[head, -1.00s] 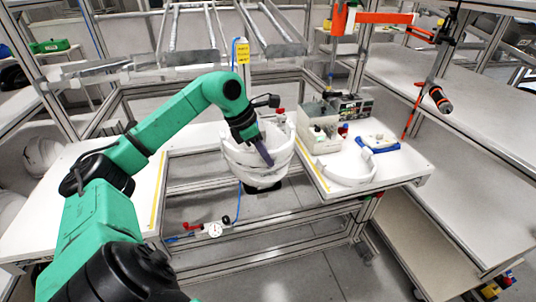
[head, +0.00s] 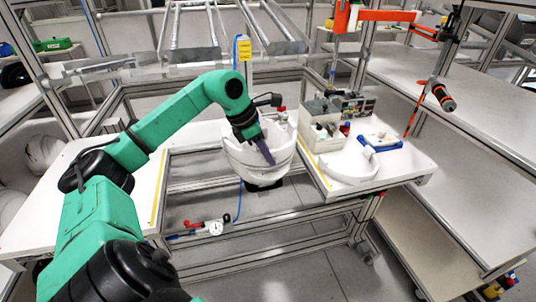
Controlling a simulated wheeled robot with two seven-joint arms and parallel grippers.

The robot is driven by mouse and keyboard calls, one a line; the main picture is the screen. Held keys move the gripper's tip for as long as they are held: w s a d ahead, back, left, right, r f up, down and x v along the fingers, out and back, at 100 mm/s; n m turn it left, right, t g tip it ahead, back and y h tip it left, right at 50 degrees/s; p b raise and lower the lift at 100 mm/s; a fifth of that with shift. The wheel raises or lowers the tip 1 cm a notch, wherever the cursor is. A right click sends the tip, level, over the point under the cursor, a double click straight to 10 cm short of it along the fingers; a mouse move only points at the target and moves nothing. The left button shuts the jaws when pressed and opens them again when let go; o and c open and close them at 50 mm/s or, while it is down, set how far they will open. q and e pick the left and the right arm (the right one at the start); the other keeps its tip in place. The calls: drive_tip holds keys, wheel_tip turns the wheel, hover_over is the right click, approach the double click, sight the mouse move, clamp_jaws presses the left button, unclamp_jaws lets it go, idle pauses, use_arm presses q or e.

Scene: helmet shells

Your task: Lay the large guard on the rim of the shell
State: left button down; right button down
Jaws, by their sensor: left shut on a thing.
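The white shell (head: 245,165) sits as a bowl in the gap between the two side tables, on a dark support. My left gripper (head: 268,157) reaches down over it from the upper left, its fingers at the near part of the rim. It is shut on what looks like the large guard (head: 282,158), a white curved band at the upper part of the shell. White lies against white, so I cannot tell whether the guard touches the rim all along. My fingers hide part of it. My right gripper is not in view.
On the right table are a curved white piece (head: 348,168), a blue item (head: 382,144) and a grey bin (head: 322,135). An orange arm (head: 375,17) hangs a tool (head: 443,97) at right. The left table (head: 130,185) has free room.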

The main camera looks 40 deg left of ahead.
use_arm(q)
drive_tip(key=shift+f, duration=0.2)
idle(0.4)
drive_tip(key=c, duration=0.8)
unclamp_jaws()
drive_tip(key=shift+r, duration=0.1)
drive_tip(key=b+v, duration=0.1)
drive_tip(key=v, duration=0.4)
drive_tip(key=shift+a, duration=0.1)
drive_tip(key=p+v, duration=0.1)
drive_tip(key=v, duration=0.8)
drive_tip(key=shift+s+r, duration=0.2)
